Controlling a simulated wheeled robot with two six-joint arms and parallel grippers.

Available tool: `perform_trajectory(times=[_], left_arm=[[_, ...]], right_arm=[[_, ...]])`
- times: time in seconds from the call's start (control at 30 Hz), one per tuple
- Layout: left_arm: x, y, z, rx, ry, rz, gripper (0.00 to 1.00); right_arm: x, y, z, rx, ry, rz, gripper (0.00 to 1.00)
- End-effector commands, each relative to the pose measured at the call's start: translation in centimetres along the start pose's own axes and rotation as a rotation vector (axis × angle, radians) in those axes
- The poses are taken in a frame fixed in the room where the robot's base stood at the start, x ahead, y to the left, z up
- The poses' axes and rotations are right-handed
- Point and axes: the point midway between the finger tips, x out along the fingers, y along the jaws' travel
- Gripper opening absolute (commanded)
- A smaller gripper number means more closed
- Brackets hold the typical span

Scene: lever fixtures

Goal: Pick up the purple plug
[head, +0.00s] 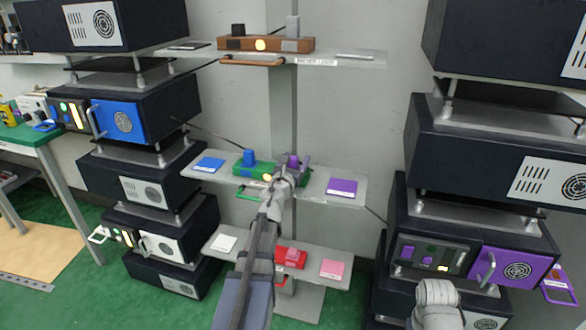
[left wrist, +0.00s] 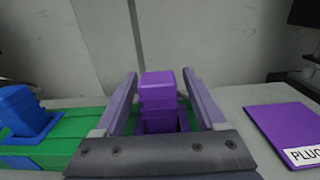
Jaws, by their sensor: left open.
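The purple plug (left wrist: 158,88) stands upright on the green block (left wrist: 75,138), between the two spread fingers of my left gripper (left wrist: 160,95) in the left wrist view. A gap shows on each side of it. In the head view, my left gripper (head: 295,166) is over the right end of the green block (head: 240,171) on the middle shelf. It partly hides the purple plug (head: 294,160) there. A purple plate (head: 342,187) with a white label lies to the right on the same shelf.
A blue plug (head: 249,157) stands on the green block's left part, with a blue plate (head: 209,164) farther left. The upper shelf holds a brown block (head: 265,44); the lower shelf holds a red block (head: 290,257). Stacks of dark boxes flank the shelves on both sides.

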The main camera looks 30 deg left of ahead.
Motion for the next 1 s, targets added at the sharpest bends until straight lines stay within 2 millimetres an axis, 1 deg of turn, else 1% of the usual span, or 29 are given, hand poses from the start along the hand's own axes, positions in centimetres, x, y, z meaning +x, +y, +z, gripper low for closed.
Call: perform_trajectory(times=[0.03, 0.07, 0.6, 0.67, 1.0], left_arm=[[-0.03, 0.01, 0.00, 0.000, 0.000, 0.000, 0.70], [-0.03, 0.01, 0.00, 0.000, 0.000, 0.000, 0.67], [-0.05, 0.03, 0.00, 0.000, 0.000, 0.000, 0.06], [-0.05, 0.03, 0.00, 0.000, 0.000, 0.000, 0.00], [-0.04, 0.03, 0.01, 0.000, 0.000, 0.000, 0.00]], right_arm=[[0.00, 0.00, 0.00, 0.000, 0.000, 0.000, 0.50], [0.00, 0.00, 0.00, 0.000, 0.000, 0.000, 0.50], [0.00, 0.00, 0.00, 0.000, 0.000, 0.000, 0.50], [0.00, 0.00, 0.00, 0.000, 0.000, 0.000, 0.50], [-0.01, 0.00, 0.00, 0.000, 0.000, 0.000, 0.50]])
